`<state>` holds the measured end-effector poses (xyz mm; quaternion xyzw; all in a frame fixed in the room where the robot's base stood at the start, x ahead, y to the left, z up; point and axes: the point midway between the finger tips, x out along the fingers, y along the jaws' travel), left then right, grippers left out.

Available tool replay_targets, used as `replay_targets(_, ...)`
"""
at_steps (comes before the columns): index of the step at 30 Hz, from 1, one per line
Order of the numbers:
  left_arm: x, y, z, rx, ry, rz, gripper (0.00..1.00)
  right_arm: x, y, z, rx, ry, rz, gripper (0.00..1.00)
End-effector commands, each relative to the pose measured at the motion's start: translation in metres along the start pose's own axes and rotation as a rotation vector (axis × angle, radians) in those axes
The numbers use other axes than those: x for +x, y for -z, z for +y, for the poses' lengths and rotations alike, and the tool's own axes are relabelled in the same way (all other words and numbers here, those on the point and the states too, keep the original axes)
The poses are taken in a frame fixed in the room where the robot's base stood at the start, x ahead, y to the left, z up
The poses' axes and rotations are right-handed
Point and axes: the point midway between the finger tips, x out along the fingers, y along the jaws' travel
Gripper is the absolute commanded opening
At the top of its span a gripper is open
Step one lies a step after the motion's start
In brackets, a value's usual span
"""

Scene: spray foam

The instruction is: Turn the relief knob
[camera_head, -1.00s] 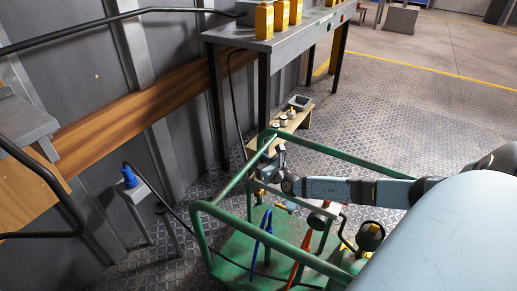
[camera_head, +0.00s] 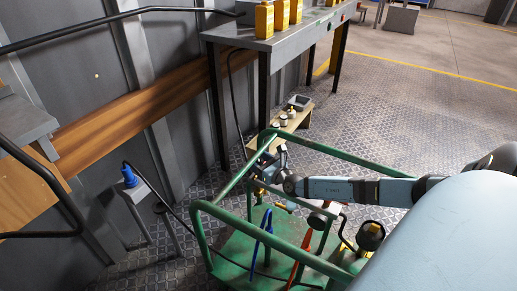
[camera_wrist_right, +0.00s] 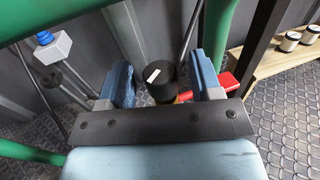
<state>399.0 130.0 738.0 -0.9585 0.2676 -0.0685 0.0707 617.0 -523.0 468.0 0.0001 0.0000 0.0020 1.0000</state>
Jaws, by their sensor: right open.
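A black round knob (camera_wrist_right: 159,76) with a white mark on its top sits between the two blue fingers of my right gripper (camera_wrist_right: 163,84) in the right wrist view. The fingers are open, with a visible gap on each side of the knob. In the head view my right gripper (camera_head: 270,166) is at the far end of the green cart frame (camera_head: 234,180), and the knob there is too small or hidden to make out. My left gripper is not in view.
Green cart rails surround the gripper. A red part (camera_wrist_right: 226,82) lies close to the right finger. A blue-topped post (camera_head: 130,178) stands left of the cart, and a low bench (camera_head: 290,128) with jars stands behind it. Open floor lies to the right.

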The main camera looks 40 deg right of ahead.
Motion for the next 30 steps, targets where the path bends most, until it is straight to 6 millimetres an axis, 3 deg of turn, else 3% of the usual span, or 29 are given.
replay_targets(6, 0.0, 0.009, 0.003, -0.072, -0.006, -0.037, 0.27, -0.042, -0.003, 0.0, -0.002, -0.002, 0.006, 0.59)
replay_targets(12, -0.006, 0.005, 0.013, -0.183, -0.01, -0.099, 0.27, -0.088, -0.003, 0.0, 0.0, -0.002, 0.006, 0.59)
replay_targets(18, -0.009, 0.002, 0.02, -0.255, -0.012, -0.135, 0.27, -0.12, -0.002, 0.0, -0.001, -0.002, 0.004, 0.59)
replay_targets(30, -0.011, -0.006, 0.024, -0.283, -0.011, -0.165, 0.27, -0.132, 0.0, 0.0, 0.0, -0.001, 0.001, 0.59)
